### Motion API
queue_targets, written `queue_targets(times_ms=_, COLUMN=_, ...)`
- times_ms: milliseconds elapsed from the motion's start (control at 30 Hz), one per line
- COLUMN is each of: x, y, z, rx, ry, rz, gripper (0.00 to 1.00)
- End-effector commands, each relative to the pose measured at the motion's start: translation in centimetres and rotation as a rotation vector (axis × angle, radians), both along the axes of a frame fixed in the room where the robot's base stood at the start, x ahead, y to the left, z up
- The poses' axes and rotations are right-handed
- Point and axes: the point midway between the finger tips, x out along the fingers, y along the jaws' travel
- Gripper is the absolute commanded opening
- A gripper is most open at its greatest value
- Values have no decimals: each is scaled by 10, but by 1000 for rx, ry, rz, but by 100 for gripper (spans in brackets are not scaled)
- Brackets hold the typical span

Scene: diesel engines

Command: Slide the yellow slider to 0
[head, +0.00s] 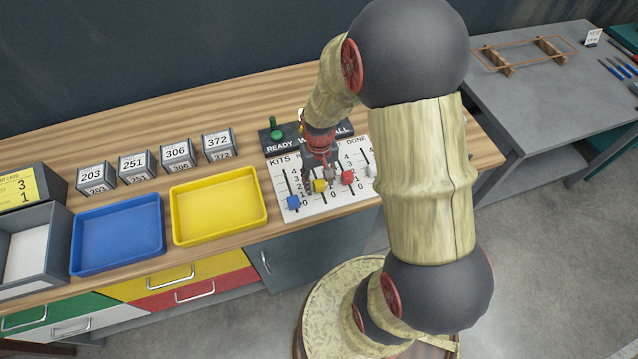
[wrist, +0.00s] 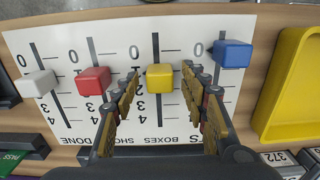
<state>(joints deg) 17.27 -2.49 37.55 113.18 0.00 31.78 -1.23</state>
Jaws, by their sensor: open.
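The yellow slider (head: 319,186) is a small block on a vertical slot of the white KITS/BOXES/DONE board (head: 290,214). In the wrist view, the yellow slider (wrist: 160,78) sits a little off the level of the 0 marks, around the 1 level. My gripper (head: 320,183) is over the board, pointing down. In the wrist view, the open fingers of my gripper (wrist: 161,76) stand on either side of the yellow slider, with a gap on both sides. The exact finger height above the board is unclear.
The blue slider (wrist: 232,54) is beside my gripper on one side, the red slider (wrist: 94,80) on the other, with the white slider (wrist: 38,84) beyond. A green button (head: 276,131) stands behind the board. Yellow (head: 179,238) and blue (head: 82,264) trays lie left.

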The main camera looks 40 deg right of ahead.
Motion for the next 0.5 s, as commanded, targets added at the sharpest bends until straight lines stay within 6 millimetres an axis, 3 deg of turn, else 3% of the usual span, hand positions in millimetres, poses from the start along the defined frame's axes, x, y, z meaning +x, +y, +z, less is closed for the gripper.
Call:
queue_targets(times_ms=400, x=0, y=0, z=-10, rx=0, ry=0, rz=0, gripper=44)
queue_targets(times_ms=500, x=0, y=0, z=-9, rx=0, ry=0, rz=0, gripper=38)
